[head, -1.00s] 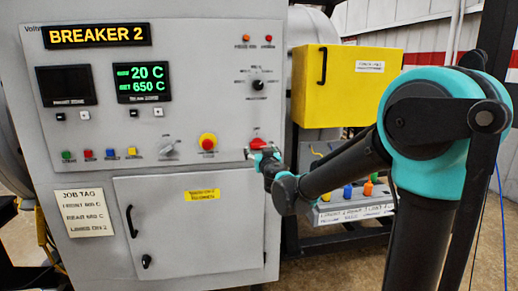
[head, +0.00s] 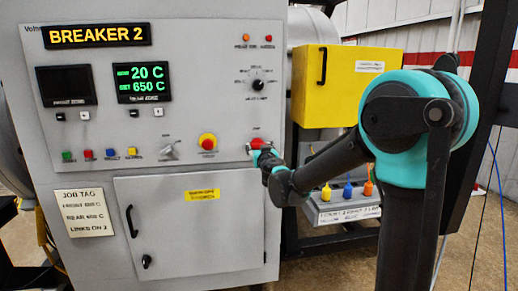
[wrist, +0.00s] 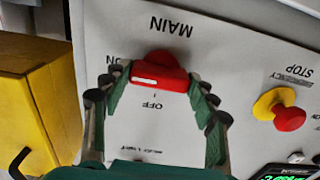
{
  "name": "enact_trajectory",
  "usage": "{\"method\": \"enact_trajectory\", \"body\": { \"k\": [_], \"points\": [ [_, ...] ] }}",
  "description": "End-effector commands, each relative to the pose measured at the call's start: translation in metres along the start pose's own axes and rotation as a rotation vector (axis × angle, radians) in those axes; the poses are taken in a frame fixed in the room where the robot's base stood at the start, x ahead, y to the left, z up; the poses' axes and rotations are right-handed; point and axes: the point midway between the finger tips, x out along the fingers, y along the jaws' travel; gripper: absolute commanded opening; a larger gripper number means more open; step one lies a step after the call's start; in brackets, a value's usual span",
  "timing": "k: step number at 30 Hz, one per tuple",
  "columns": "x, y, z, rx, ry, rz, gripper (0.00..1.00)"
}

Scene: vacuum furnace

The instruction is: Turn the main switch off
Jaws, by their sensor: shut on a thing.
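The main switch is a red knob (wrist: 158,72) with a white mark on its bar, on the grey panel. In the wrist view its bar lies roughly crosswise, slightly tilted, with the white mark toward the left. The upside-down "ON" label is to its left and "OFF" is just below it. My gripper (wrist: 158,80) is shut on the knob, with a green finger at each end of the bar. In the head view the main switch (head: 257,143) is partly hidden by my gripper (head: 264,152) at the right of the panel.
The yellow and red emergency stop (head: 208,142) is close to the left of the switch in the head view. A grey selector (head: 169,149) is farther left. A yellow box (head: 345,90) stands to the right, with colored connectors (head: 348,190) below it.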

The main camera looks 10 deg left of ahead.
Motion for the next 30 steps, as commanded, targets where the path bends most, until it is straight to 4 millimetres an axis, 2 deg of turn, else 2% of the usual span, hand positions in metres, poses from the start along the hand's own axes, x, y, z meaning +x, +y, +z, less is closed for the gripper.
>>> {"method": "enact_trajectory", "body": {
  "k": [8, 14, 30],
  "points": [
    [-0.0001, 0.0, 0.0, -0.015, 0.0, 0.0, 0.29],
    [-0.0001, 0.0, 0.0, -0.088, 0.0, 0.0, 0.29],
    [-0.0002, -0.0001, 0.0, -0.555, 0.0, 0.0, 0.29]
  ]
}}
